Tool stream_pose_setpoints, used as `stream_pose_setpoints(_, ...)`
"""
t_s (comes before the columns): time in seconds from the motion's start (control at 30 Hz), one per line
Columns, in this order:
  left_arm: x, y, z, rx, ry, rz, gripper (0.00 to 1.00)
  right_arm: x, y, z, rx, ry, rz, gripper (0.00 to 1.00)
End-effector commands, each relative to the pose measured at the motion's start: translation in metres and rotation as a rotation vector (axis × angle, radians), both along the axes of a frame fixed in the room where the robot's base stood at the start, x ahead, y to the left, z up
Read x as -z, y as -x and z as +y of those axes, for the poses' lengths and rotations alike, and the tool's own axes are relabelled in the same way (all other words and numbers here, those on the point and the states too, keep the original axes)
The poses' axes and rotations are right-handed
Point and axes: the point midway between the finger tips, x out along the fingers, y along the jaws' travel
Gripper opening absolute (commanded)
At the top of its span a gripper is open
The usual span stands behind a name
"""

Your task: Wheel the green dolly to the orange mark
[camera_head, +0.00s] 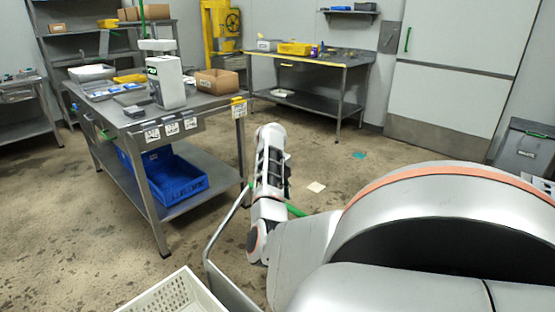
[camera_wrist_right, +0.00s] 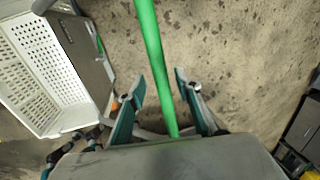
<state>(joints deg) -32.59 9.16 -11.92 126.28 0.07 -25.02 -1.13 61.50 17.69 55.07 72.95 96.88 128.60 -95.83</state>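The dolly shows in the head view as a bent grey tube frame (camera_head: 212,245) with a white perforated crate (camera_head: 178,296) beside it at the bottom edge. Its green handle bar (camera_head: 295,210) is partly covered by my right arm. In the right wrist view the green bar (camera_wrist_right: 152,60) runs down between the two fingers of my right gripper (camera_wrist_right: 160,78). The fingers are apart, with a gap on each side of the bar. The white crate (camera_wrist_right: 35,65) is at the left there. My left gripper is not in view. I cannot make out an orange floor mark.
A steel table (camera_head: 200,103) with a blue crate (camera_head: 178,180) on its lower shelf stands at the left. A workbench (camera_head: 310,60) is against the back wall.

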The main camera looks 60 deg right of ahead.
Motion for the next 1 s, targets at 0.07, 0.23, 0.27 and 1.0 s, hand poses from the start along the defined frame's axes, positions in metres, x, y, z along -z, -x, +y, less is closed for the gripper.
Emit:
stream_pose_setpoints(0.07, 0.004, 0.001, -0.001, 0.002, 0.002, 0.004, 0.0, 0.011, 0.002, -0.002, 0.002, 0.001, 0.006, 0.34)
stream_pose_setpoints(0.23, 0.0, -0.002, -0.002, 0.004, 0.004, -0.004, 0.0, 0.015, 0.001, -0.004, 0.002, 0.002, 0.0, 0.34)
stream_pose_setpoints(0.27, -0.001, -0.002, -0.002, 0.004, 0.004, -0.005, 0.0, 0.015, 0.001, -0.004, 0.002, 0.001, -0.001, 0.34)
stream_pose_setpoints(1.0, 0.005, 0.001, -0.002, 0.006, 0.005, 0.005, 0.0, 0.014, 0.014, -0.046, 0.003, 0.005, 0.003, 0.0)
